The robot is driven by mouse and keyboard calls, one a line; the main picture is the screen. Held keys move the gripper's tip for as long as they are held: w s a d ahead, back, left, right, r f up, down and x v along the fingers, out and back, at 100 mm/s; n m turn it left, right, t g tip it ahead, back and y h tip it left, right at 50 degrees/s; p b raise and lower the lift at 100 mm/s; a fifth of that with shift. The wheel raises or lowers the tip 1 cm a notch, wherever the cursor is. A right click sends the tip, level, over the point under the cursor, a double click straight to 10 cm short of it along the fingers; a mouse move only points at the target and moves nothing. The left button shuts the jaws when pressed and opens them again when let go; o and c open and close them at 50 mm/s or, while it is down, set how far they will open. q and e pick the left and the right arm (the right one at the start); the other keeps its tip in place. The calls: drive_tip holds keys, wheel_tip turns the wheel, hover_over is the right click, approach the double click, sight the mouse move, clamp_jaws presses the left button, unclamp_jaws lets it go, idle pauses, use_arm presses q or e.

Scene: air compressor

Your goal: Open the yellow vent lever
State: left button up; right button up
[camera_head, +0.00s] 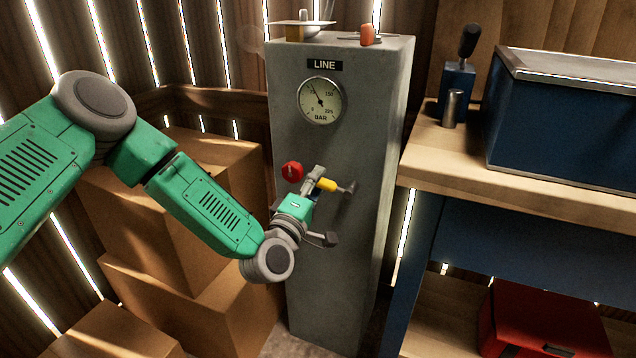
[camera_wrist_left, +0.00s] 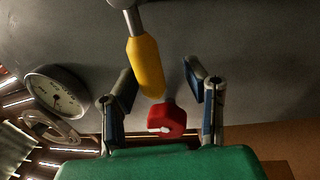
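The yellow vent lever (camera_head: 327,185) sticks out from the front of the grey column, on a metal stem. In the left wrist view the lever (camera_wrist_left: 146,66) hangs from the top, its tip in the gap between the fingers, nearer the left one. My left gripper (camera_head: 325,207) is at the column front by the lever, its fingers spread. In the left wrist view the gripper (camera_wrist_left: 159,78) is open, with nothing clamped. Whether a finger touches the lever I cannot tell. My right gripper is not in view.
A red knob (camera_head: 292,172) is left of the lever and shows low between the fingers in the wrist view (camera_wrist_left: 166,124). A pressure gauge (camera_head: 320,101) sits above on the column (camera_head: 340,290). Cardboard boxes (camera_head: 170,240) stand left; a wooden bench (camera_head: 520,185) stands right.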

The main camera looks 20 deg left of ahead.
use_arm(q)
drive_tip(key=shift+r, duration=0.15)
drive_tip(key=shift+s, duration=0.1)
drive_tip(key=v, duration=1.1)
drive_tip(key=shift+s, duration=0.35)
drive_tip(key=shift+a, duration=0.1)
